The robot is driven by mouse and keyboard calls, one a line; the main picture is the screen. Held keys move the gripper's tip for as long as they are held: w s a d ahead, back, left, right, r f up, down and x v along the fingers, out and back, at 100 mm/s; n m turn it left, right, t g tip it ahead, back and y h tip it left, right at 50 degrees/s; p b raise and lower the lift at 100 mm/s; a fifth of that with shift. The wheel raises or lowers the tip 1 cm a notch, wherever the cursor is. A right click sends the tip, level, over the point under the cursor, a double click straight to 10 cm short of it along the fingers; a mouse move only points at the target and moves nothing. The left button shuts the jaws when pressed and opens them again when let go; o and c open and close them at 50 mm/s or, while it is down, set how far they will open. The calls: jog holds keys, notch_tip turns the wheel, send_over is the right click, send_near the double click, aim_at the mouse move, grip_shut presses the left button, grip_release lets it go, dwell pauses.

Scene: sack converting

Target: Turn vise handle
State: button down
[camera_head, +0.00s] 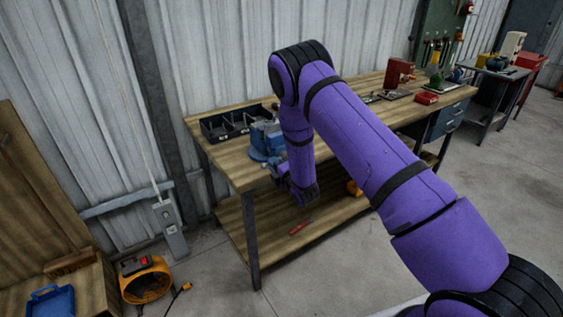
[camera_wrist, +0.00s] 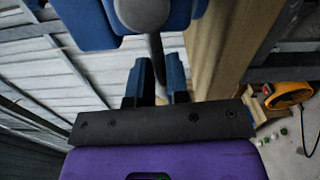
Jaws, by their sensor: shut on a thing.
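The blue vise (camera_head: 264,142) is mounted at the near left end of the wooden workbench. In the wrist view, part of its blue body (camera_wrist: 85,22) fills the top, with a round grey screw end (camera_wrist: 143,12) in front. The vise handle, a dark bar (camera_wrist: 157,58), runs down from that round end. My gripper (camera_wrist: 157,88) is shut on the handle's lower part, one dark blue finger on each side. A pale bit shows between the fingers. In the head view my purple wrist hangs beside the vise and the handle cannot be made out.
The workbench (camera_head: 228,159) carries a black compartment bin (camera_head: 222,127) behind the vise and a red machine (camera_head: 398,72) farther along. Its lower shelf (camera_head: 268,240) holds a red tool (camera_head: 300,227). An orange-and-black machine (camera_head: 146,283) stands on the floor at left.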

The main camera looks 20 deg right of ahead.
jog(key=w+d+f+n, duration=0.1)
jog(key=d+f+n, duration=0.4)
jog(key=n, duration=1.1)
jog(key=shift+w+d+n, duration=0.15)
jog(key=shift+w+n, duration=0.15)
jog(key=shift+w, duration=0.1)
jog(key=c, duration=1.1)
grip_release()
jog(key=shift+c, duration=0.2)
jog(key=shift+o, duration=0.2)
jog(key=shift+s+d+f, duration=0.1)
